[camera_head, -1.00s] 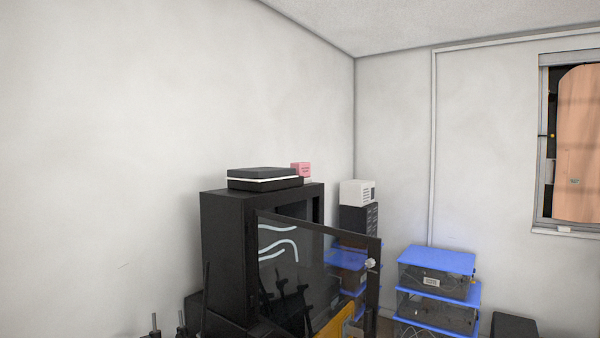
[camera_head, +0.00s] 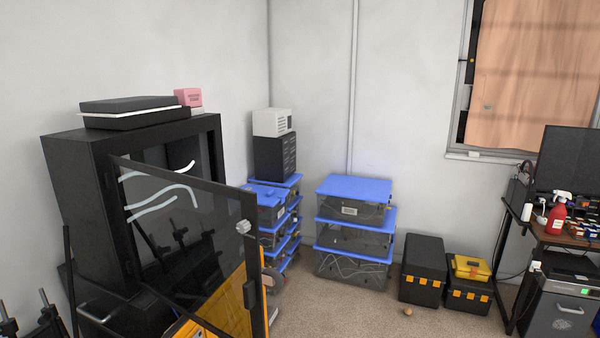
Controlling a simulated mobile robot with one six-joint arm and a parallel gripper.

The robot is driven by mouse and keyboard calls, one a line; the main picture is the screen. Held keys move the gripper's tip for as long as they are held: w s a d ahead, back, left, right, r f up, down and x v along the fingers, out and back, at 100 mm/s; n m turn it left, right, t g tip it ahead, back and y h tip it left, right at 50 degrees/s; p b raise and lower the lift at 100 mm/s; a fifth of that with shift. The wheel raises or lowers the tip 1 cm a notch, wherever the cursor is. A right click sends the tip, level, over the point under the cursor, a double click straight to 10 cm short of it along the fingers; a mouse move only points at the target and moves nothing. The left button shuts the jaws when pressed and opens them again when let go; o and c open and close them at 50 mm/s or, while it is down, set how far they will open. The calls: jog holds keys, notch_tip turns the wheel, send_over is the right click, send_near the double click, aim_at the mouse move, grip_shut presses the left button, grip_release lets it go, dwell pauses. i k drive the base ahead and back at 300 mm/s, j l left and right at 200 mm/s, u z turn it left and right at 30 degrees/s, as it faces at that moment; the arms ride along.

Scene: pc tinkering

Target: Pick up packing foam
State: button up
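A small pink block (camera_head: 188,97) with dark lettering too small to read sits on top of a black cabinet (camera_head: 82,190), near its back right corner. It is the only thing in view that looks like packing foam, but I cannot confirm this. It is beside a flat black case (camera_head: 135,105) with a white band. A small pale item under or beside the block is partly hidden. My gripper is not in view.
The cabinet's glass door (camera_head: 200,255) stands open toward the right. Blue-lidded bins (camera_head: 355,235) are stacked in the corner, with black toolboxes (camera_head: 424,270) beside them. A desk (camera_head: 565,238) stands at the right. Carpet (camera_head: 350,318) shows in front, with a small round brown object (camera_head: 407,311) on it.

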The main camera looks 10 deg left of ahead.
aim_at(192, 96)
jog(key=i+l+u, duration=0.1)
jog(key=i, duration=0.4)
jog(key=i+l+u, duration=0.1)
jog(key=i, duration=0.45)
jog(key=i+l+u, duration=0.1)
jog(key=i+l, duration=0.2)
jog(key=i, duration=0.2)
jog(key=i+l+u, duration=0.15)
jog(key=i+l, duration=0.15)
jog(key=i, duration=0.2)
jog(key=i+l+u, duration=0.1)
jog(key=i+l, duration=0.2)
jog(key=i, duration=0.15)
